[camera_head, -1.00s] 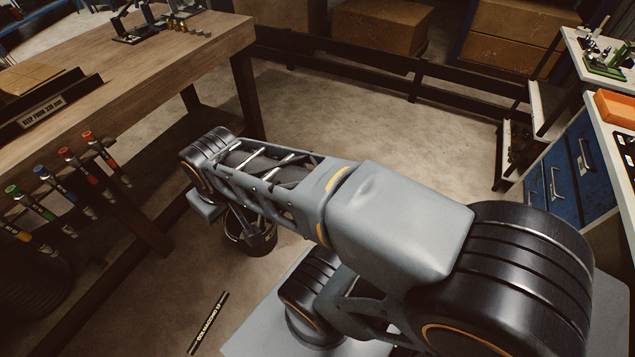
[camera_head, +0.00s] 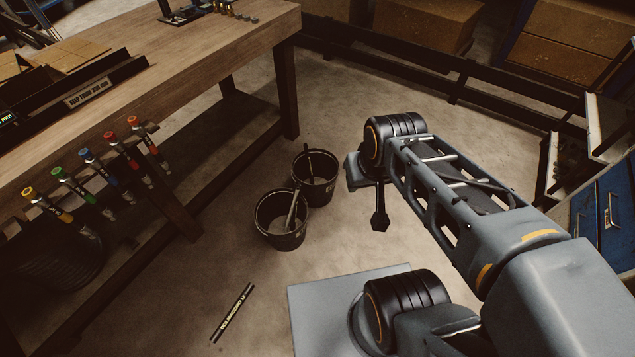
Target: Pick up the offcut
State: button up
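A short black length of hose with pale yellow printing, which looks like the offcut (camera_head: 232,312), lies on the bare floor at the lower left. It lies slanted and nothing touches it. My gripper (camera_head: 380,221) hangs at the end of my arm, right of the buckets and well above and to the right of the offcut. It is small, dark and seen from behind, so its fingers cannot be made out. I see nothing held in it.
Two black buckets, a nearer one (camera_head: 279,235) and a farther one (camera_head: 326,184), stand on the floor, each with a stick-like piece inside. A wooden workbench (camera_head: 190,70) with colour-topped tools (camera_head: 92,170) on its side stands left. A blue drawer cabinet (camera_head: 610,215) is right. Floor around the offcut is clear.

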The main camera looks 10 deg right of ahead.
aim_at(228, 319)
jog(key=u, duration=2.25)
jog(key=k, duration=0.3)
jog(key=u, duration=1)
jog(key=k, duration=1)
jog(key=u, duration=0.7)
jog(key=i, duration=1.45)
jog(key=z, duration=0.9)
jog(key=i, duration=1.25)
jog(key=z, duration=1.35)
jog(key=i, duration=0.6)
jog(key=z, duration=0.5)
